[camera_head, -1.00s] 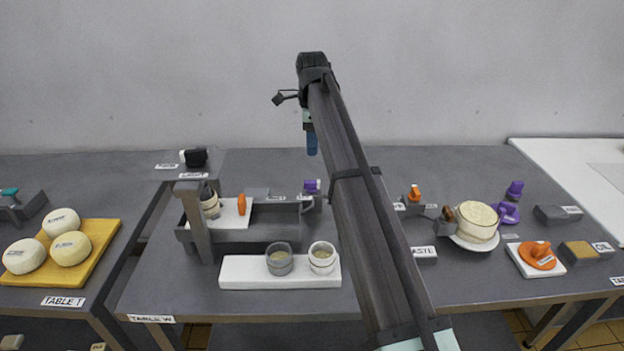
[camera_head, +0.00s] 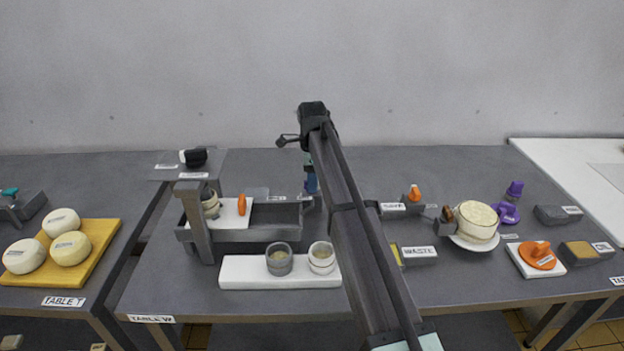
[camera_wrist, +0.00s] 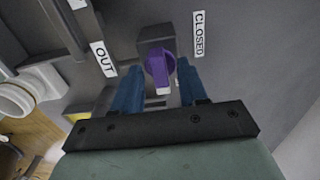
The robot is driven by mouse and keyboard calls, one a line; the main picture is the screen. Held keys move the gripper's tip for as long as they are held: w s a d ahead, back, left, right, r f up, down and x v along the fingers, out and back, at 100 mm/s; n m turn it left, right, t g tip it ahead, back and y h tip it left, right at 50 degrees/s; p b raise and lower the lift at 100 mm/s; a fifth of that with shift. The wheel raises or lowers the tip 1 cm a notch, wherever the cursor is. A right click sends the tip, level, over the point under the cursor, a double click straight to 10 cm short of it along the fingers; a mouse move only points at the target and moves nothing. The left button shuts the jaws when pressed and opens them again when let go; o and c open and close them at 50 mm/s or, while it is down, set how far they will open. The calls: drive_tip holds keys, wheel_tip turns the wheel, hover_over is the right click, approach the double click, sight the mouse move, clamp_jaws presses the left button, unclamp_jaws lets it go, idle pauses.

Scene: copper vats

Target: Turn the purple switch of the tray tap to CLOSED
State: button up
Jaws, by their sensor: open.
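The purple switch (camera_wrist: 159,66) sits on a dark block in the wrist view. Its white-tipped end points down the picture, directly at neither label. The OUT label (camera_wrist: 103,58) is to its left and the CLOSED label (camera_wrist: 198,33) to its upper right. My gripper (camera_wrist: 160,75) is open, with one blue finger on each side of the switch. The right finger is close to it; I cannot tell if it touches. In the head view my gripper (camera_head: 311,184) points down at the right end of the grey tray (camera_head: 255,233), mostly hiding the switch.
A white board (camera_head: 245,272) with two cups stands in front of the tray. A grey post (camera_head: 196,225) rises at the tray's left. The WASTE block (camera_head: 418,254) and a cup on a saucer (camera_head: 476,240) are to the right.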

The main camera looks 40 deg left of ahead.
drive_tip(key=shift+c, duration=0.2)
clamp_jaws()
drive_tip(key=shift+n, duration=0.3)
drive_tip(key=n, duration=1.7)
idle(0.4)
drive_tip(key=shift+n, duration=0.3)
